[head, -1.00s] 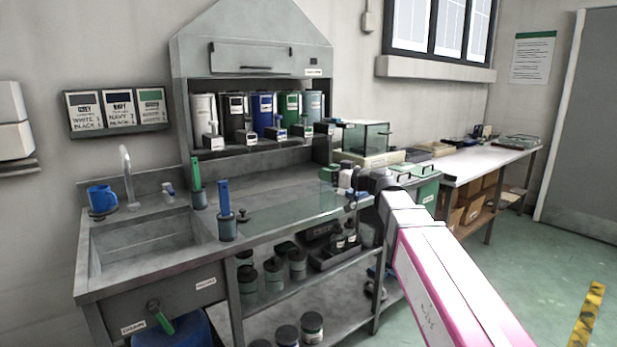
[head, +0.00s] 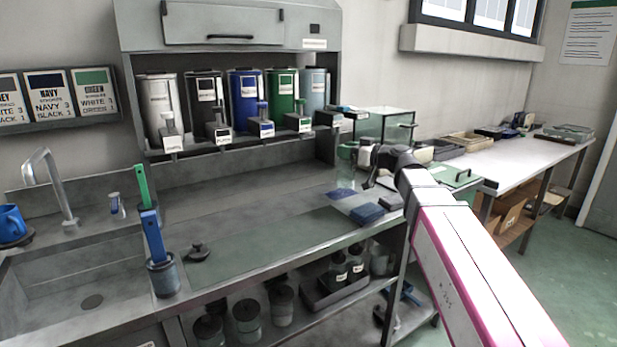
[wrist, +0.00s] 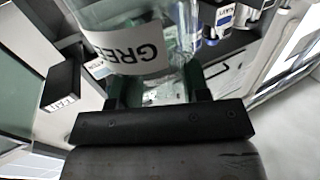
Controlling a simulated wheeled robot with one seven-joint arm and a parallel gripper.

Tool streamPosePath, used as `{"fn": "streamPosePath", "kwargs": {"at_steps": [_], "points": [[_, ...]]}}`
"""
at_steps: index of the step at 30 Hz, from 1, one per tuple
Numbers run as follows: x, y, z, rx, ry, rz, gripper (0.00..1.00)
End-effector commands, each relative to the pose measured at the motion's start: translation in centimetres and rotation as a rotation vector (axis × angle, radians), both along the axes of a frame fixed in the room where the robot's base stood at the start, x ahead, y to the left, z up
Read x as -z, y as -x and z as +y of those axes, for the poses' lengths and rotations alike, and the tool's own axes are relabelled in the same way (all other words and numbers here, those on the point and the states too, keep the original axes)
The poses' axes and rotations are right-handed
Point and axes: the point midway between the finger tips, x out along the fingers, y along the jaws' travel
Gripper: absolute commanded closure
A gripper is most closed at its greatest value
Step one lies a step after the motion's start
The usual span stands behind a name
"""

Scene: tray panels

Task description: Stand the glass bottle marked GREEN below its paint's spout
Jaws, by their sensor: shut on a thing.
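White (head: 158,98), black (head: 203,92), blue (head: 244,88) and grey-blue (head: 315,88) canisters share the dispenser. A glass case (head: 384,124) stands behind my gripper. Dark blue pads (head: 367,213) lie on the counter. The counter under the spouts is clear; brush pots (head: 163,275) stand by the sink.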

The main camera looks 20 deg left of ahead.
Motion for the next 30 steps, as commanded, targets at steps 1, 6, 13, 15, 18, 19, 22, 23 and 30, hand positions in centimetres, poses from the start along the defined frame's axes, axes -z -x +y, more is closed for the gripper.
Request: {"fn": "streamPosePath", "kwargs": {"at_steps": [1,6,13,15,18,19,22,23,30], "points": [[0.0,0.0,0.2,0.000,-0.001,0.000,1.00],[-0.1,-0.8,2.6,-0.003,-0.001,0.001,1.00],[0.0,-2.4,7.8,-0.002,0.000,0.001,1.00],[0.0,-2.8,9.3,-0.002,0.000,0.000,1.00],[0.0,-3.4,11.5,-0.002,0.001,0.000,1.00],[0.0,-3.6,12.2,-0.002,0.000,0.000,1.00],[0.0,-4.2,14.3,-0.002,0.000,0.000,1.00],[0.0,-4.3,14.9,-0.002,0.000,0.000,1.00],[0.0,-4.8,17.3,0.000,0.000,0.000,1.00]]}}
